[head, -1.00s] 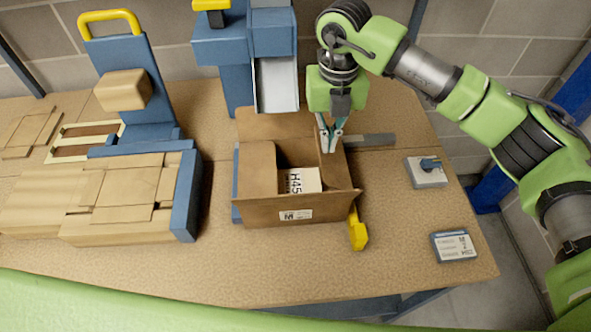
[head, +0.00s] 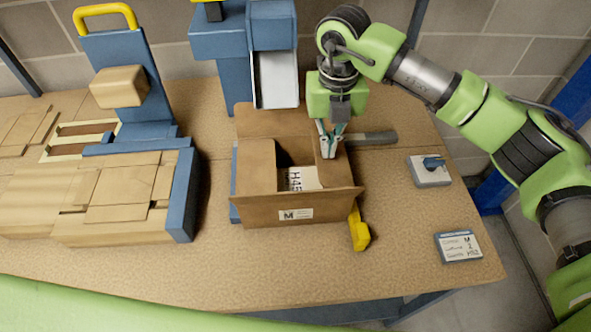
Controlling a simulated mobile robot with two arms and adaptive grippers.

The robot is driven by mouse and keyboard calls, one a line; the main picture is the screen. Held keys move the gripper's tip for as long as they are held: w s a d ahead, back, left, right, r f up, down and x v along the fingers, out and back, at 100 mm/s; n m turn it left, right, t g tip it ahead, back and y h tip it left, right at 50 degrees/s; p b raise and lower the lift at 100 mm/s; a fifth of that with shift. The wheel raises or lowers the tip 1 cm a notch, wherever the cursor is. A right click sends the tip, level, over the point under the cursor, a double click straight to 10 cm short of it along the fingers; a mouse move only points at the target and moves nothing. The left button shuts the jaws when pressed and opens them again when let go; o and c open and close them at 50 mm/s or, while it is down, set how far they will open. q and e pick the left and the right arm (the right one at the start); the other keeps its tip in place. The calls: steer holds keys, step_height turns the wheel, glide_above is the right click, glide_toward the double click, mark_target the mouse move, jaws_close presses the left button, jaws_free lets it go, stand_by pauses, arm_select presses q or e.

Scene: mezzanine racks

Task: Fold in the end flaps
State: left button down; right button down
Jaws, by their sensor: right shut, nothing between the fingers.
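An open brown cardboard box (head: 296,214) stands in the middle of the bench. Its back flap (head: 274,122) stands up and its front flap leans outward. The left end flap (head: 256,166) lies folded in over the opening. The right end flap (head: 334,173) also lies inward, partly behind my right gripper. A white item (head: 303,178) marked H45 shows inside between the two end flaps. My right gripper (head: 328,155) points down, shut and empty, at the right end flap; I cannot tell whether it touches it. My left gripper is not in view.
Flat cardboard blanks (head: 125,190) lie at the left by a blue stand (head: 121,60). A blue machine with a pale chute (head: 275,80) stands behind the box. A yellow tool (head: 359,230), a switch box (head: 429,171) and a label card (head: 458,246) lie right. The front bench is clear.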

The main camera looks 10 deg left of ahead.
steer(key=shift+f+b, duration=1.15)
steer(key=shift+f, duration=0.3)
step_height(320, 180, up, 10)
steer(key=p, duration=0.4)
steer(key=shift+s+f, duration=0.1)
stand_by(0.4)
